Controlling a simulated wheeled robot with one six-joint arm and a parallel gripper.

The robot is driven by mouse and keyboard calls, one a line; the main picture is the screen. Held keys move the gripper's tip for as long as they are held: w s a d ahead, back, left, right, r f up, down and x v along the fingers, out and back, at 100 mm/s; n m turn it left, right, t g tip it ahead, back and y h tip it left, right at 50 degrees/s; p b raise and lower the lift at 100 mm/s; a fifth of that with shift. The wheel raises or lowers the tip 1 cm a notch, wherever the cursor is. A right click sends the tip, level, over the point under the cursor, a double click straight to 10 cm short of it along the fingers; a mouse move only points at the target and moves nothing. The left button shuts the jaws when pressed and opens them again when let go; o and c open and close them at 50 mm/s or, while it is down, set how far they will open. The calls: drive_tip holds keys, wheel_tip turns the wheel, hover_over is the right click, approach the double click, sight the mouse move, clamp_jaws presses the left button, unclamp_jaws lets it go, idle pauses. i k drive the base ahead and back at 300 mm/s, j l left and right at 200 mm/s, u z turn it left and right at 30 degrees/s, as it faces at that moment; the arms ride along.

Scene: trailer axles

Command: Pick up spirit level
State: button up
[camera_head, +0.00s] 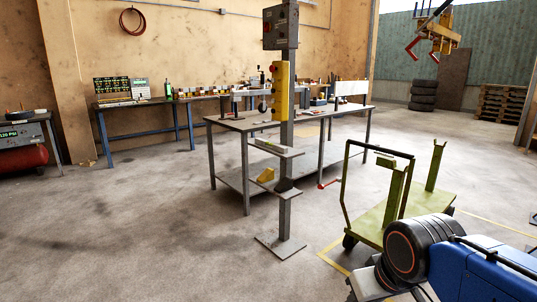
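I cannot pick out the spirit level with certainty. A small, flat grey-green object (270,146) lies on the upper shelf (287,153) of a grey post in the middle of the camera_head view; it is too small to identify. Small items on the benches are also too small to tell apart. Part of my arm, blue with a dark rounded joint, fills the lower right corner. My gripper's fingers do not show.
The grey post (286,215) has a yellow button box (280,92) and stands before a grey workbench (228,125). A green cart (378,232) stands at right, near my arm. A blue-legged bench (148,101) lines the back wall.

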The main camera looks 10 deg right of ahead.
sight(276, 147)
drive_tip(key=i+l, duration=0.1)
drive_tip(key=i, duration=0.35)
drive_tip(key=i+l, duration=0.1)
drive_tip(key=i, duration=0.35)
drive_tip(key=i+j, duration=0.75)
drive_tip(key=i, duration=0.3)
drive_tip(key=k+j+u, duration=0.05)
